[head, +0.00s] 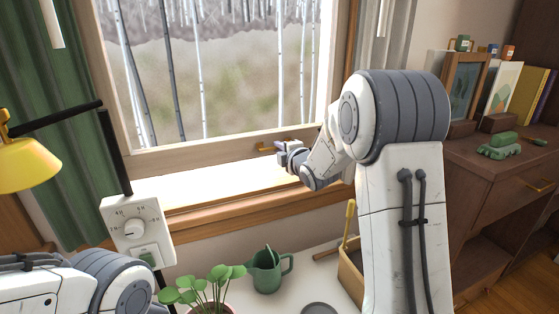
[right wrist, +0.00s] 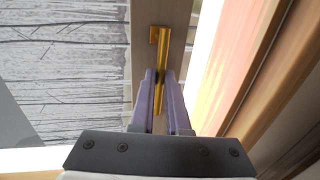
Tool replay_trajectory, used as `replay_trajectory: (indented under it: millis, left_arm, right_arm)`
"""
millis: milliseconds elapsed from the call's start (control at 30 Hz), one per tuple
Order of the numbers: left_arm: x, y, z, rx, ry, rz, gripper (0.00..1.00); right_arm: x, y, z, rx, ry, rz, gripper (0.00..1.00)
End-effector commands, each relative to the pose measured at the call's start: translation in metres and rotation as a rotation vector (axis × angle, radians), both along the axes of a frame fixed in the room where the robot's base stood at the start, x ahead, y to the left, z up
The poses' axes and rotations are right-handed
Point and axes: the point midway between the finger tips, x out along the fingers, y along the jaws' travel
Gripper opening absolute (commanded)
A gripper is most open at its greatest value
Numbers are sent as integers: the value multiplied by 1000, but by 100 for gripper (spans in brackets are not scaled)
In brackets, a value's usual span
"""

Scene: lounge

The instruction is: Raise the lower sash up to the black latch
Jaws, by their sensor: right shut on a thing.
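The lower sash shows its pale wooden bottom rail (head: 200,152) in the head view, with the glass above it. A brass handle (head: 264,149) is on the rail; in the right wrist view the handle (right wrist: 163,42) runs between my fingers. My right gripper (head: 282,149) is shut on this handle, with the purple-grey fingers (right wrist: 160,78) on either side of the bar. I do not see the black latch in either view. My left arm shows at the lower left, but its gripper is out of view.
A bright sill (head: 215,190) lies below the rail. A yellow lamp (head: 28,165) and a white dial box (head: 138,230) stand left. A plant (head: 205,285), green watering can (head: 268,270) and wooden box (head: 350,268) are below. A brown cabinet (head: 480,185) stands right.

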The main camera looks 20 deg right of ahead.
Motion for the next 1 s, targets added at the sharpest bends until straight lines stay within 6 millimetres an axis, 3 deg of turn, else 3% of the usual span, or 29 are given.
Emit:
replay_trajectory:
  millis: [33, 100, 433, 500, 533, 867, 1000]
  left_arm:
    - [0, 0, 8, 0, 0, 0, 44]
    - [0, 0, 10, 0, 0, 0, 44]
    - [0, 0, 9, 0, 0, 0, 44]
    - [0, 0, 9, 0, 0, 0, 44]
    - [0, 0, 9, 0, 0, 0, 44]
    - [0, 0, 9, 0, 0, 0, 44]
    - [0, 0, 12, 1, 1, 0, 44]
  right_arm:
    - [0, 0, 15, -3, -6, 1, 0]
    - [0, 0, 20, -2, -6, 0, 0]
    - [0, 0, 21, 0, -5, 0, 0]
    - [0, 0, 20, 0, -4, 0, 33]
    - [0, 0, 20, -1, -4, 0, 42]
    - [-1, 0, 19, 0, 0, -1, 42]
    - [-13, -1, 23, 0, 0, -2, 42]
